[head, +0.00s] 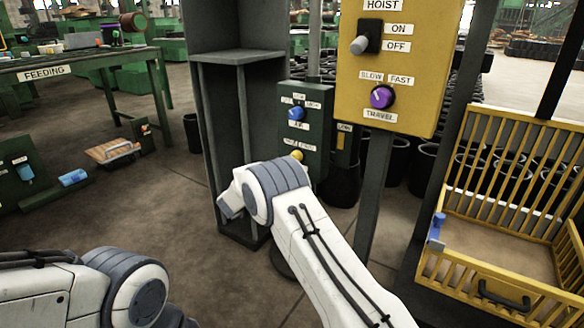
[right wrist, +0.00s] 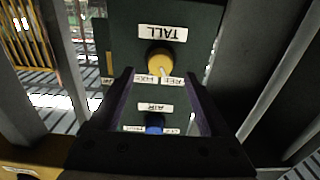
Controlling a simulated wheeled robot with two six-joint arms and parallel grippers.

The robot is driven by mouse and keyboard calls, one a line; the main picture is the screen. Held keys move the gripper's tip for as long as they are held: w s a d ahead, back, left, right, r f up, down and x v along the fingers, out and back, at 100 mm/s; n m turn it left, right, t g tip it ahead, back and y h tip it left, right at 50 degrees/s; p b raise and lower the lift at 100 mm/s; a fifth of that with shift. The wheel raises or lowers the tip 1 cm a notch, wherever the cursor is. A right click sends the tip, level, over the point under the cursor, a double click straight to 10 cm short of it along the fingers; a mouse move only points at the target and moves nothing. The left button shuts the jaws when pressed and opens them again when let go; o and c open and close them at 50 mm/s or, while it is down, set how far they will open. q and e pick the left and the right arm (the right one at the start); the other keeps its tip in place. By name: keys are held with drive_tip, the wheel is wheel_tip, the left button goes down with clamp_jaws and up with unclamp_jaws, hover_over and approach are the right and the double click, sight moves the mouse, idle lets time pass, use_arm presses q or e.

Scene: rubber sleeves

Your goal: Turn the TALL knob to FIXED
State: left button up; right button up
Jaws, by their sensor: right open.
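The TALL knob (right wrist: 160,60) is a round yellow knob on a dark green panel (right wrist: 195,25), under an upside-down TALL label in the right wrist view. A pale mark on it points down and slightly right, toward two small labels that I cannot read surely. In the head view the yellow knob (head: 297,155) shows just above my right arm. My right gripper (right wrist: 159,76) is open, its fingers on either side of the knob's line and apart from it, as far as I can tell. In the head view my arm hides this gripper. My left gripper is out of view.
A blue AIR knob (right wrist: 154,122) is on the same panel, between my fingers in the picture. A yellow HOIST box (head: 430,60) with a switch and purple TRAVEL knob (head: 382,97) stands right of it. A dark shelf (head: 225,65) stands left; a yellow crate (head: 505,120) is far right.

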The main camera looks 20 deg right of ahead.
drive_tip(key=b+x, duration=0.1)
drive_tip(key=x, duration=0.3)
drive_tip(key=shift+w+d, duration=0.2)
drive_tip(key=shift+w, duration=0.05)
drive_tip(key=shift+c, duration=0.3)
clamp_jaws()
